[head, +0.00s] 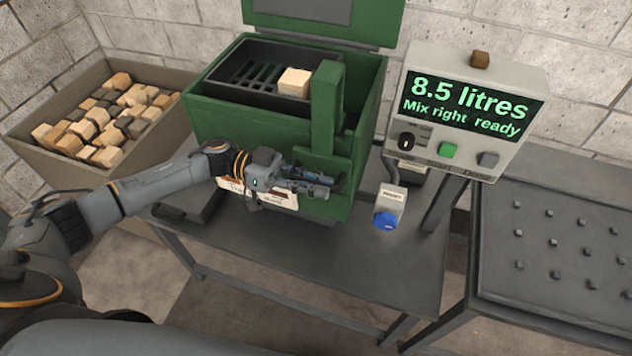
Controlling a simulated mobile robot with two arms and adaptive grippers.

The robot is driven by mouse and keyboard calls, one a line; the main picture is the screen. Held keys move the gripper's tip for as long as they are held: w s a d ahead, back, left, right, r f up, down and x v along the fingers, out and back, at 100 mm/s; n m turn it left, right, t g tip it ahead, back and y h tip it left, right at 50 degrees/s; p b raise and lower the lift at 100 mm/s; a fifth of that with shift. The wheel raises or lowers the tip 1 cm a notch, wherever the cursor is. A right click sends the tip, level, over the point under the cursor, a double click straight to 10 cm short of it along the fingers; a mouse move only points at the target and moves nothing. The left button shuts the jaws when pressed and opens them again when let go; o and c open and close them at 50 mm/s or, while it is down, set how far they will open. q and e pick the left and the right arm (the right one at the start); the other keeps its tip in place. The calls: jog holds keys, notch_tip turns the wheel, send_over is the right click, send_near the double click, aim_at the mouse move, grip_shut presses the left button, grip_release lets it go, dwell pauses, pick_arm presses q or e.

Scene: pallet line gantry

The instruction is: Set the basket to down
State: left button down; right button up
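The dark slatted basket (240,95) sits high inside the open green tank (225,122), near the level of its rim. One pale wooden block (293,82) rests in the basket at its right side. A tall green upright (325,108) stands at the tank's front right and runs down to a green part on the front face. My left gripper (334,184) is at the lower end of this upright, in front of the tank. Its fingers are small and dark here, so I cannot tell whether they are open or closed on a handle. My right gripper is out of view.
A brown bin (75,175) of wooden blocks stands at left. A control box (480,70) at right reads "8.5 litres, Mix right ready". A studded dark table (560,290) stands at far right.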

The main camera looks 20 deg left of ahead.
pick_arm(q)
notch_tip(320, 180, down, 14)
jog(key=b, duration=0.8)
jog(key=shift+r+b, duration=0.2)
jog(key=shift+b, duration=0.15)
jog(key=shift+s, duration=0.1)
jog(key=c, duration=1.3)
grip_release()
jog(key=shift+c, duration=0.2)
jog(key=a, duration=1.2)
jog(key=shift+w, duration=0.3)
